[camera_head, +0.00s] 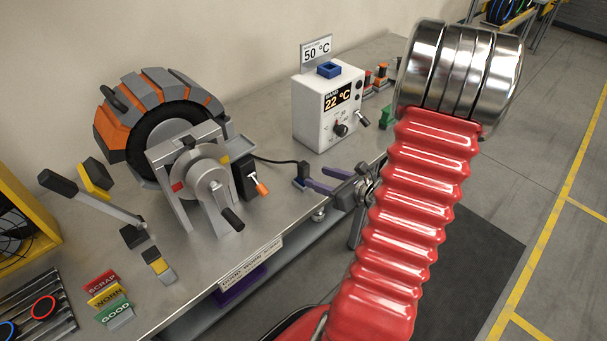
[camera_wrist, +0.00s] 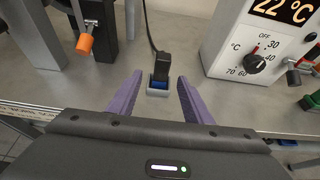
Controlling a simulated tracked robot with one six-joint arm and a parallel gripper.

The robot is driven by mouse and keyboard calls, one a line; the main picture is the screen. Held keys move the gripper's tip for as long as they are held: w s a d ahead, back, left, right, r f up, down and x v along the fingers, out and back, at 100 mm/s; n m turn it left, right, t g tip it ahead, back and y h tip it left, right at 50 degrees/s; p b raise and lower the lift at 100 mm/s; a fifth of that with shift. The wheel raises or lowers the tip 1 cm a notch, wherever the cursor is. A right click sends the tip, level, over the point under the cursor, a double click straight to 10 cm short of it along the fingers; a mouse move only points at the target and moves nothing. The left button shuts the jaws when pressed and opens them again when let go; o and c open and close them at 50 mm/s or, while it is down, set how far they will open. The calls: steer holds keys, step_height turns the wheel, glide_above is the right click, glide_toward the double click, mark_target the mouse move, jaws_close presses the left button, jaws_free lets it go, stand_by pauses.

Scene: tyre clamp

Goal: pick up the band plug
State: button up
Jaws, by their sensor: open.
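The band plug (camera_wrist: 162,65) is a black plug on a black cable. In the wrist view it stands in a small grey and blue holder (camera_wrist: 158,88) on the bench. The plug also shows in the head view (camera_head: 304,169), at the bench's front part. My gripper (camera_wrist: 160,77) has two purple fingers. They are open and spread to the left and right of the holder, with nothing between them that they grip. In the head view my gripper (camera_head: 315,176) is close to the plug, low over the bench edge. I cannot tell whether the fingertips touch the holder.
A white control box (camera_head: 327,108) reading 22 °C stands behind and right of the plug. A clamp stand (camera_head: 205,180) with an orange-tipped lever is on the left, before an orange and grey tyre (camera_head: 150,120).

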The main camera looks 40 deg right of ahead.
mark_target(307, 173)
steer(key=shift+x, duration=1.85)
steer(key=shift+f+x, duration=0.1)
steer(key=shift+x, duration=1.2)
steer(key=shift+f+x, duration=0.15)
steer(key=shift+x, duration=1.15)
steer(key=shift+s+d, duration=0.15)
steer(key=shift+c, duration=0.7)
jaws_close()
